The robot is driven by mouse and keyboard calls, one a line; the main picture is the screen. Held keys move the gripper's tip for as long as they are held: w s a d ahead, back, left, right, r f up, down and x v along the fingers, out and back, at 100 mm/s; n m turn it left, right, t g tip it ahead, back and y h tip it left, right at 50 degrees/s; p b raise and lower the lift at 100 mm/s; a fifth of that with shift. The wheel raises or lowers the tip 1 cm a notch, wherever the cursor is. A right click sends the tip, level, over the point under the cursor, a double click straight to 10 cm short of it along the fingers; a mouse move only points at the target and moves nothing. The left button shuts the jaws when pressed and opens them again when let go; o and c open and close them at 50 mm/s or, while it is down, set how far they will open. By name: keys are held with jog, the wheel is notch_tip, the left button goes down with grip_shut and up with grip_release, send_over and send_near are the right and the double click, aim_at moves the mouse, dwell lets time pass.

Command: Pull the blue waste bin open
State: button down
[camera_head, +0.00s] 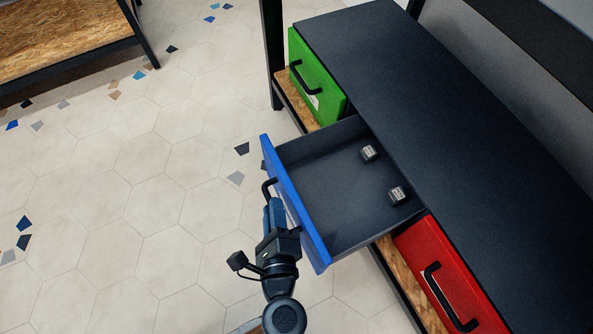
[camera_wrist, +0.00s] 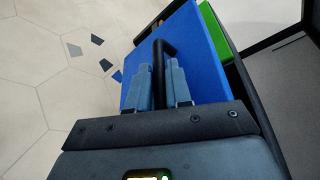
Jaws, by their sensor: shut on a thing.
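The blue waste bin (camera_head: 297,205) is a drawer with a blue front and dark inside, and it stands pulled well out from under the dark bench top. In the wrist view, the handle (camera_wrist: 160,62) runs between the two fingers (camera_wrist: 160,85), and the blue front (camera_wrist: 190,55) lies just beyond.
A closed green bin (camera_head: 318,78) sits behind the blue one, and a closed red bin (camera_head: 450,275) sits on the near side. The dark bench top (camera_head: 440,110) spans above them. A wooden shelf (camera_head: 60,40) stands at upper left. The tiled floor (camera_head: 130,200) at left is clear.

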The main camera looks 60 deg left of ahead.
jog(key=shift+s, duration=1.05)
jog(key=c, duration=1.1)
grip_release()
jog(key=v, duration=0.7)
jog(key=shift+s+d, duration=0.15)
jog(key=shift+d, duration=0.2)
